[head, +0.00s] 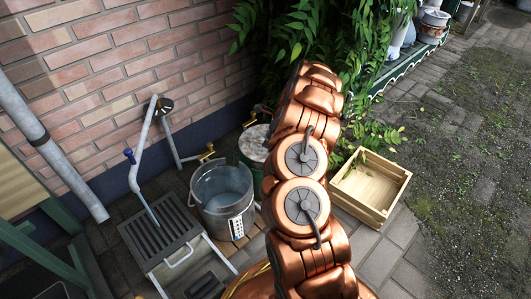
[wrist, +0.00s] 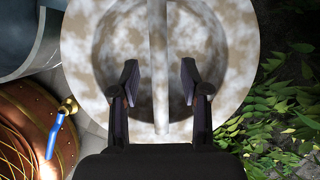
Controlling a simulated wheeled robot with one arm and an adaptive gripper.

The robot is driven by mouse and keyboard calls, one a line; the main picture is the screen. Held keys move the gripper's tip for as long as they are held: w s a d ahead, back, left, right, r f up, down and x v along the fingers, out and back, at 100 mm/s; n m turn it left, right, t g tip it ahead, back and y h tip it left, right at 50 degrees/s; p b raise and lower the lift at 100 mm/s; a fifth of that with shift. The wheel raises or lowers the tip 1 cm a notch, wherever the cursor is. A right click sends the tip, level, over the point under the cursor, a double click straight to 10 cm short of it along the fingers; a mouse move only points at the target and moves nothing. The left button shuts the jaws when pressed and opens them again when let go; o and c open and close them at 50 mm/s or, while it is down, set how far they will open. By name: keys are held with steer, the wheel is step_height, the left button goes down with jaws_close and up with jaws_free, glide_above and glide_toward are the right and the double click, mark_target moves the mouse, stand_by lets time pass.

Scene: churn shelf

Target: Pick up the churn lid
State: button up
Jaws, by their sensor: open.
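The churn lid (wrist: 200,40) is round, mottled white and brown, with a raised bar handle (wrist: 158,55) across its middle. It fills the upper middle of the wrist view. In the head view the lid (head: 255,142) sits on a green churn (head: 247,162), partly hidden behind my arm. My gripper (wrist: 160,83) is open over the lid, one finger on each side of the bar, with gaps visible between bar and fingers. I cannot tell how high the fingertips are above the lid. My gripper is hidden behind my arm in the head view.
A metal bucket (head: 222,197) stands close to the left of the churn; its edge shows in the wrist view (wrist: 20,40). A wooden crate (head: 371,186) is to the right. Leafy plants (head: 300,35) hang behind, near a brick wall (head: 110,60). A slatted drain (head: 160,237) lies at left.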

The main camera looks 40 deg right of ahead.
steer(key=b+x, duration=0.1)
steer(key=x, duration=0.2)
jaws_close()
stand_by(0.4)
steer(key=shift+a+r, duration=0.1)
